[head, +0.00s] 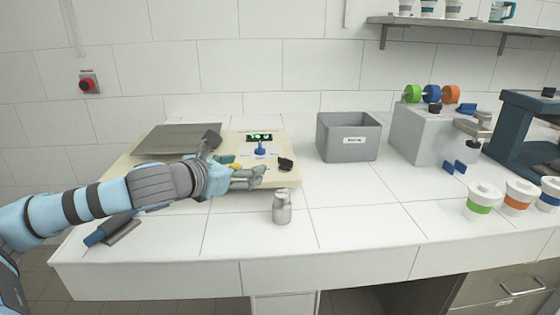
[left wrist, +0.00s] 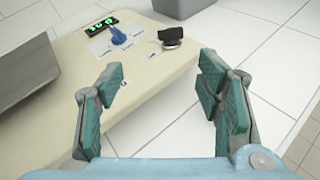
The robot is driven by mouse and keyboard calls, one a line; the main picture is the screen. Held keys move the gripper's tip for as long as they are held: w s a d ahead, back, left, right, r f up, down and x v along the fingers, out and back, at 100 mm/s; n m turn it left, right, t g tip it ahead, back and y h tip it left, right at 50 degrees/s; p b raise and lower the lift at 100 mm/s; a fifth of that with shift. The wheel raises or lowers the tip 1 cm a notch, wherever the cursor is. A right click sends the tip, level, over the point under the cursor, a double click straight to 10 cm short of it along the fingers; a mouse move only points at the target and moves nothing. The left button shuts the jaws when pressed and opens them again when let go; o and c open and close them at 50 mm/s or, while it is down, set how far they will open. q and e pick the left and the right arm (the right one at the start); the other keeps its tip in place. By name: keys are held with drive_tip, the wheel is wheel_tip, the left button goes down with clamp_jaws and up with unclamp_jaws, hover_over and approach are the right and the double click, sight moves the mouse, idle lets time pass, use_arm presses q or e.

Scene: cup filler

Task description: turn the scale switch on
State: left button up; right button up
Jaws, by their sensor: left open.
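The scale has a beige base (head: 285,180) with a grey metal plate (head: 168,142). Its display (head: 261,137) glows green; it also shows in the left wrist view (left wrist: 110,24). In front of the display stands a blue lever-like control (head: 260,150), seen also in the left wrist view (left wrist: 119,36). A black control (head: 286,164) sits to its right, also in the left wrist view (left wrist: 171,36). I cannot read their labels. My left gripper (head: 256,178) is open and empty over the scale's front; in the left wrist view, its fingers (left wrist: 162,72) are apart, clear of both controls.
A small metal canister (head: 282,208) stands in front of the scale. A grey bin (head: 347,141) stands to its right, and a tool with a blue handle (head: 108,229) lies at the front left. Lidded cups (head: 481,199) and a dark blue machine (head: 520,130) are at the right.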

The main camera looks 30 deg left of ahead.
use_arm(q)
wheel_tip(320, 180, up, 10)
drive_tip(key=shift+w, duration=0.2)
idle(0.6)
drive_tip(key=shift+f, duration=0.1)
